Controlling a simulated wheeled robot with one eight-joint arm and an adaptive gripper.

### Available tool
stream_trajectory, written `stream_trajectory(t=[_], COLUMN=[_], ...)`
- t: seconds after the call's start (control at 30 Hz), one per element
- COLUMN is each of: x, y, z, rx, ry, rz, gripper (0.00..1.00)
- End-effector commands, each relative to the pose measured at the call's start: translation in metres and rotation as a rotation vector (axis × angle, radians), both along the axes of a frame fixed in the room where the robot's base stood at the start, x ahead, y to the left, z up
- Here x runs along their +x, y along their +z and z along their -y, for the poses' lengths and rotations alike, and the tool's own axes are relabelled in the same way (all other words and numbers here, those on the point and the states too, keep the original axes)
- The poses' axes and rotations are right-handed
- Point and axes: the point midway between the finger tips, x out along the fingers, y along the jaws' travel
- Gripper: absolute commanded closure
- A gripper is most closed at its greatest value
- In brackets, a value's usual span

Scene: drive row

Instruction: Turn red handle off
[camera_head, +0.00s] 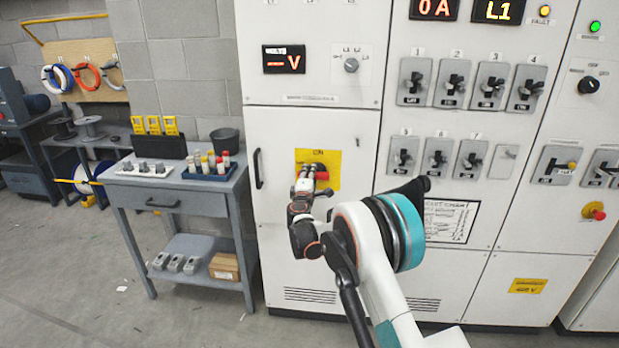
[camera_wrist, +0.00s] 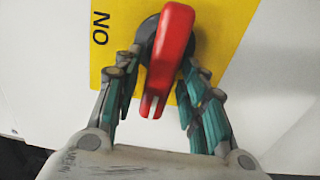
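The red handle (camera_head: 321,171) sits on a yellow plate (camera_head: 333,161) on the white cabinet door. In the wrist view the red handle (camera_wrist: 172,50) is mounted on a dark round base on the yellow plate (camera_wrist: 118,45). The plate reads "ON" at its left. The handle's free end hangs toward the bottom of the picture, leaning slightly left. My gripper (camera_head: 308,178) is at the plate. In the wrist view my gripper (camera_wrist: 163,75) is open, with one finger on each side of the handle and gaps showing beside its lower end.
A grey workbench (camera_head: 180,196) with trays and a dark cup (camera_head: 225,140) stands left of the cabinet. A vertical black door handle (camera_head: 258,168) is left of the plate. Several switches fill the panel at right. Open floor (camera_head: 60,270) lies at lower left.

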Motion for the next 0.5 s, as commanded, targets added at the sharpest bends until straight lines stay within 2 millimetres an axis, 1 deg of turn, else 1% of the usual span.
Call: stream_trajectory(t=[0.33,0.43,0.5], x=[-0.002,-0.011,-0.022], y=[0.0,0.001,0.001], z=[0.0,-0.001,-0.001], rx=[0.0,0.001,0.001], ry=[0.0,0.0,0.001], rz=[0.0,0.0,0.0], gripper=[0.58,0.58,0.58])
